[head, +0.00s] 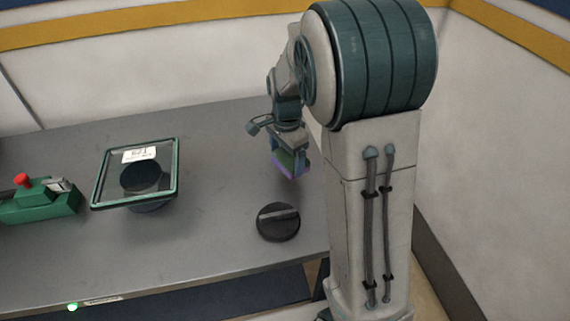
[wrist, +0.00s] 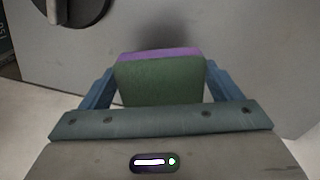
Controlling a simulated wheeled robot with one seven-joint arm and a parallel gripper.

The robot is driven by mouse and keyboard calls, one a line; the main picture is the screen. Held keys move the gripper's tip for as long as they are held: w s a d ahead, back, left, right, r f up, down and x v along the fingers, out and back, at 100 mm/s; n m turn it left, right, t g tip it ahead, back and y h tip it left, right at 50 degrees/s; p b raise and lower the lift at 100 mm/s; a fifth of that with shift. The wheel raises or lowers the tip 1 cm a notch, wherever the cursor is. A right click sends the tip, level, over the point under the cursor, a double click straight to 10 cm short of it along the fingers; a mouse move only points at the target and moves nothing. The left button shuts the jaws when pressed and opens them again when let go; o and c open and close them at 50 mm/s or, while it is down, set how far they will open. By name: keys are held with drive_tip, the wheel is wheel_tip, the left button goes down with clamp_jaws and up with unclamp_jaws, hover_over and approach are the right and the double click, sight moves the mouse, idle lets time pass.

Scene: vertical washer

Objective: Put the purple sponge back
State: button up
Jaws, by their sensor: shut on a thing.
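The sponge (wrist: 160,80), green on its broad face with a purple layer along one edge, is held between the two blue fingers of my gripper (wrist: 158,88) in the wrist view. In the head view my gripper (head: 289,168) points down over the right part of the grey table, and the sponge (head: 287,158) shows between its fingers. A dark shadow lies on the table beyond the sponge in the wrist view, so it appears raised off the surface. How far above the table it is, I cannot tell exactly.
A black round knob-like disc (head: 278,222) lies on the table (head: 220,250) near my gripper. Further left are a green-framed glass panel (head: 110,190) with a black round part and a green device (head: 40,203) with a red knob. The table's back middle is clear.

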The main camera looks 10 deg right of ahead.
sight(285, 166)
drive_tip(key=shift+w+a+f, duration=0.15)
drive_tip(key=shift+w+f, duration=0.1)
drive_tip(key=shift+f, duration=1.95)
drive_tip(key=shift+f, duration=0.1)
drive_tip(key=shift+f, duration=0.15)
drive_tip(key=o, duration=0.8)
drive_tip(key=shift+r, duration=0.2)
